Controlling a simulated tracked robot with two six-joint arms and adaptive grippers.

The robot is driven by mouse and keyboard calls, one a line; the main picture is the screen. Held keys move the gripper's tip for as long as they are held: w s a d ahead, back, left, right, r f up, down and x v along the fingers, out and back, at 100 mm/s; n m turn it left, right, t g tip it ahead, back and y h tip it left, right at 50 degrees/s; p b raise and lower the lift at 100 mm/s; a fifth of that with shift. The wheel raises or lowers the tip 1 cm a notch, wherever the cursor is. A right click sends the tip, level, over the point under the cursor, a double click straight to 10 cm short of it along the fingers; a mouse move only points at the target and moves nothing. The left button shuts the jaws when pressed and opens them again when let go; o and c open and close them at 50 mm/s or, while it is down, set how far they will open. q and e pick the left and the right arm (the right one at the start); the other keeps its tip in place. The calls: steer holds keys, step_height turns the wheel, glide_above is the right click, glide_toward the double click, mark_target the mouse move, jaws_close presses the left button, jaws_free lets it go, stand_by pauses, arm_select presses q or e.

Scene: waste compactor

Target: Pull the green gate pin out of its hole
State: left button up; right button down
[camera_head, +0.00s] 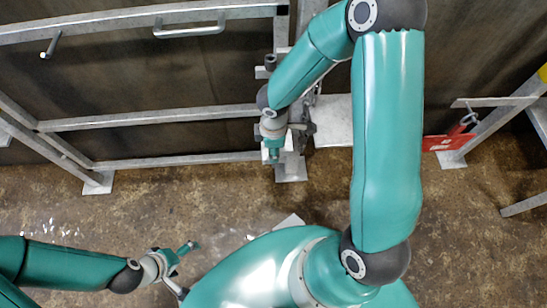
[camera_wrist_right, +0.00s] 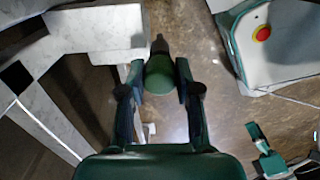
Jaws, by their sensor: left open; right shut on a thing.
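The green gate pin (camera_wrist_right: 160,78) is between the fingers of my right gripper (camera_wrist_right: 160,72), which is shut on it. The pin's narrow dark end (camera_wrist_right: 160,45) shows against the brown floor in the right wrist view, and I see no hole around it there. In the head view my right gripper (camera_head: 272,153) is low beside the gate's grey metal post, and the pin is too small and covered to make out clearly. My left gripper (camera_head: 184,262) is open and empty, above the floor at lower left. It also shows in the right wrist view (camera_wrist_right: 268,150).
The gate frame of grey metal bars (camera_head: 160,118) stands before a dark panel, with a handle (camera_head: 190,30) on top. A red plate (camera_head: 446,143) hangs at the right near a slanted leg (camera_head: 490,122). The brown floor (camera_head: 150,205) between the gate and me is mostly clear.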

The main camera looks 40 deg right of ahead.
steer(key=shift+r+p, duration=0.45)
steer(key=shift+r, duration=0.1)
stand_by(0.7)
step_height(320, 180, up, 11)
steer(key=p, duration=0.9)
stand_by(1.4)
steer(key=shift+a+f, duration=0.1)
steer(key=shift+f, duration=0.1)
steer(key=s+a+b, duration=0.6)
steer(key=s+b, duration=0.3)
steer(key=s, duration=0.1)
stand_by(1.1)
steer(key=shift+s, duration=0.1)
stand_by(0.3)
